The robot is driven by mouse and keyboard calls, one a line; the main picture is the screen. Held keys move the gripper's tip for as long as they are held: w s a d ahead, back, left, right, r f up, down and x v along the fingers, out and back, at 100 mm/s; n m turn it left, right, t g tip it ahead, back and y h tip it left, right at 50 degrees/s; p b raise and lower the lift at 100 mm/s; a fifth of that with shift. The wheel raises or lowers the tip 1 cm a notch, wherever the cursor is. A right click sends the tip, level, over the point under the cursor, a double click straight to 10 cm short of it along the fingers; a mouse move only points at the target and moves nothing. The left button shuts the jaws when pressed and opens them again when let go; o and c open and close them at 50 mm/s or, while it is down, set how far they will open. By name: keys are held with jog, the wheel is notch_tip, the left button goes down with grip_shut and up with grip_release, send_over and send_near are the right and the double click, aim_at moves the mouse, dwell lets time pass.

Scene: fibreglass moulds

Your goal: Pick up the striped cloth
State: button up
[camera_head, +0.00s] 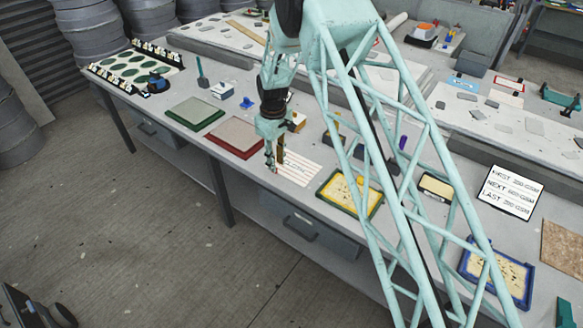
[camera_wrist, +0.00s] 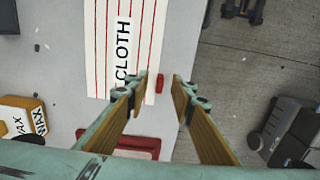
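The striped cloth (camera_head: 300,168) is white with thin red stripes and lies flat near the front edge of the table. In the wrist view the cloth (camera_wrist: 146,45) shows a label reading CLOTH. My gripper (camera_head: 275,166) hangs at the cloth's left end in the head view, pointing down. The left finger overlaps the cloth's near end in the picture; the right finger appears over the table's edge. I cannot tell the fingertips' height above the cloth.
A red-framed tray (camera_head: 235,138) lies left of the cloth and a green-framed yellow tray (camera_head: 350,193) right of it. A small red piece (camera_wrist: 154,88) lies by the cloth's end. Open floor (camera_head: 150,245) lies in front.

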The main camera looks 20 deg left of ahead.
jog(key=shift+f, duration=1.65)
jog(key=shift+c, duration=0.3)
grip_shut()
